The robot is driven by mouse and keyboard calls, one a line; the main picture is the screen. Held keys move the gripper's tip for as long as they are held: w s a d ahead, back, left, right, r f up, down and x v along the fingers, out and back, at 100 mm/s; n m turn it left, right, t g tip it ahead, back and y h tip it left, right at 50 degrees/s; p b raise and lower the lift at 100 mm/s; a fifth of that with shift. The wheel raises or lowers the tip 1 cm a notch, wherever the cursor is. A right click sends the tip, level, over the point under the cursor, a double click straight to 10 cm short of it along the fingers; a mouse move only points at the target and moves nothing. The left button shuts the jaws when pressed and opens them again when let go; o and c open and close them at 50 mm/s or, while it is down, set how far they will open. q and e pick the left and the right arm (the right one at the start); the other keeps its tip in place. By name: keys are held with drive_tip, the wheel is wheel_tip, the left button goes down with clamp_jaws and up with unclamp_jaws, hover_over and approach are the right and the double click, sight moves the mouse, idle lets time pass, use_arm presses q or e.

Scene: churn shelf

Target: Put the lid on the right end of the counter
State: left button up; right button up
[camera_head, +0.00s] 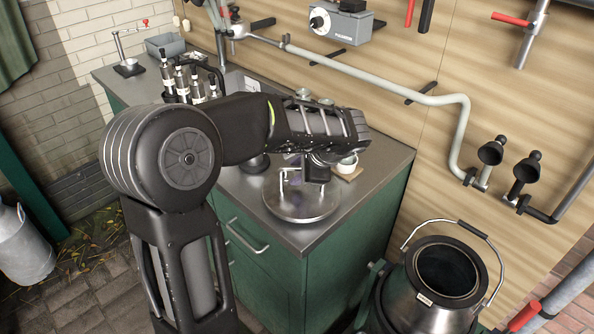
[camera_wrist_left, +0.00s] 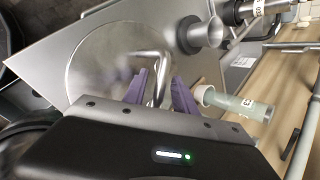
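The lid (camera_head: 300,208) is a round metal disc lying flat on the right end of the steel counter (camera_head: 381,165). It also shows in the left wrist view (camera_wrist_left: 90,65), with its bent metal handle (camera_wrist_left: 160,65) standing up. My left gripper (camera_head: 305,178) is low over the lid. In the left wrist view its purple fingers (camera_wrist_left: 160,90) stand apart on either side of the handle, with gaps visible. My arm hides part of the counter behind it. My right gripper is in neither view.
An open metal churn (camera_head: 425,305) with a raised bail handle stands right of the counter. Several milking cups (camera_head: 185,82) stand farther left. A pipe (camera_head: 400,97) runs along the wooden wall.

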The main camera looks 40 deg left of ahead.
use_arm(q)
drive_tip(key=v, duration=1.1)
drive_tip(key=shift+r, duration=0.2)
